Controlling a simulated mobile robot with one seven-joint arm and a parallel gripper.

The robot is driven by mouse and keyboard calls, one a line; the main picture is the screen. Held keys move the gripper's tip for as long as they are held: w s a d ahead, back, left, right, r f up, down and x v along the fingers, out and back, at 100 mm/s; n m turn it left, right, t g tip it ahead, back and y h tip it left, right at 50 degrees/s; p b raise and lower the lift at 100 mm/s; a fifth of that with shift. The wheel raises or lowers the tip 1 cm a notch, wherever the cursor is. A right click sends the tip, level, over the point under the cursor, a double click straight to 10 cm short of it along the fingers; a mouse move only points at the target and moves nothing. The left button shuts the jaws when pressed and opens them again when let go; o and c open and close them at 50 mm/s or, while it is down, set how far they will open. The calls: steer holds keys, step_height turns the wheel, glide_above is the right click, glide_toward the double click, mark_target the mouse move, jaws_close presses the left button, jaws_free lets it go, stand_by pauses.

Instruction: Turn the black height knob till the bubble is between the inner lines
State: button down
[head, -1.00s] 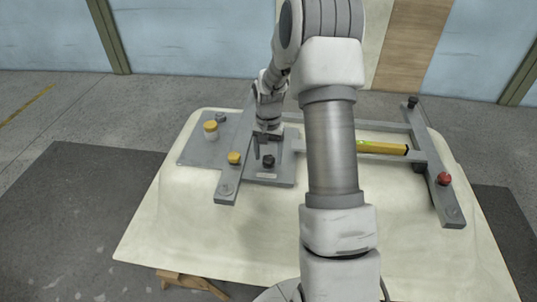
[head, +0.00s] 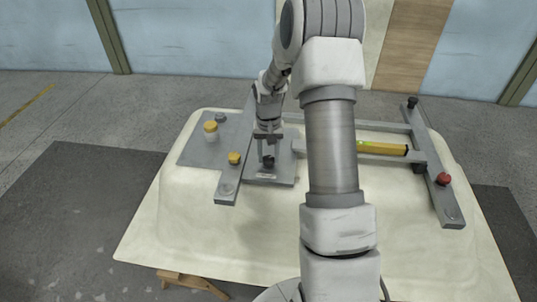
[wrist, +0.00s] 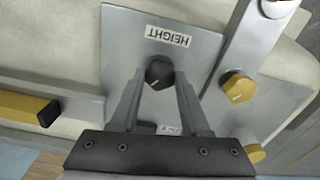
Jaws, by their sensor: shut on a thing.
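The black height knob (head: 268,161) stands on a grey plate (head: 284,180). In the wrist view, the knob (wrist: 159,73) has a pale pointer line and sits beside the upside-down HEIGHT label (wrist: 168,36). My gripper (head: 268,157) points down over the plate, its fingers on either side of the knob and shut on it. The yellow spirit level (head: 385,149) lies on the crossbar to the right. A bit of its green vial (head: 360,143) shows beside my arm. The bubble and its lines cannot be made out. The wrist view shows only the level's black-capped end (wrist: 30,108).
Yellow knobs (head: 234,158) (head: 210,126) stand on the left of the frame, and a red knob (head: 444,179) on the right bar. The pale shell (head: 255,245) is clear in front.

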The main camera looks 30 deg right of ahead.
mark_target(268, 158)
steer(key=shift+c, duration=1.9)
jaws_free()
steer(key=shift+r, duration=0.1)
step_height(268, 158, up, 17)
steer(key=p, duration=0.1)
steer(key=shift+r+p, duration=0.15)
steer(key=shift+p, duration=0.25)
